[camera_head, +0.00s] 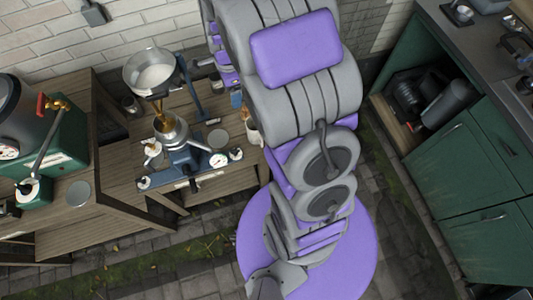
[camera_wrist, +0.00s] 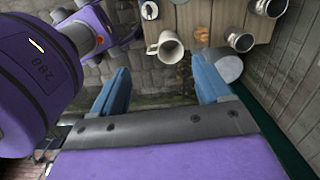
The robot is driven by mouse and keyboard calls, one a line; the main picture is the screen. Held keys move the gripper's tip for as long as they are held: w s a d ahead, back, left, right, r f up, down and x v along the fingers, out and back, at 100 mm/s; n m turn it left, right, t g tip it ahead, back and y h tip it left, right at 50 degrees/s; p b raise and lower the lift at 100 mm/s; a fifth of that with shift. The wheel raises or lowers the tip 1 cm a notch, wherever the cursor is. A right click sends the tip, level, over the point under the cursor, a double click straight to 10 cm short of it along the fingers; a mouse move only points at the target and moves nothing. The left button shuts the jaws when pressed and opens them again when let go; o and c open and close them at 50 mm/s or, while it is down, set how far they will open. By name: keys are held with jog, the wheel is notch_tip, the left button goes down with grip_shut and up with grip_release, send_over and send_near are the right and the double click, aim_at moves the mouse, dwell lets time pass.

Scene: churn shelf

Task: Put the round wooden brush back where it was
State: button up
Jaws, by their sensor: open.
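My gripper (camera_wrist: 161,70) shows in the wrist view with its two blue fingers wide apart and nothing held between them. Beyond the fingertips are paving and the edge of a wooden table (camera_wrist: 228,22). I cannot make out the round wooden brush for certain in either view. A small tan thing (camera_wrist: 202,35) lies near the right fingertip, too small to identify. In the head view my arm covers the middle and hides part of the table's right end.
A pale mug (camera_wrist: 168,47) is near the table edge. In the head view, a metal pan (camera_head: 152,72), a blue machine with a gauge (camera_head: 185,160) and a green machine (camera_head: 65,140) stand at left. Green cabinets (camera_head: 460,190) stand at right. Paving (camera_head: 408,225) lies between.

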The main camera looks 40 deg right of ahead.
jog(key=s+a+r+n, duration=0.2)
jog(key=s+r+n, duration=0.2)
jog(key=s+n, duration=0.3)
jog(key=s+a+r+n+g, duration=0.1)
jog(key=s+r+n, duration=0.4)
jog(key=s, duration=0.7)
jog(key=s+a+r+n+g, duration=0.1)
jog(key=s+a+r+n, duration=0.3)
jog(key=s+n, duration=0.4)
jog(key=shift+s+r+n+h, duration=0.25)
jog(key=shift+s+n+h, duration=0.05)
jog(key=shift+s, duration=0.4)
jog(key=shift+a, duration=0.1)
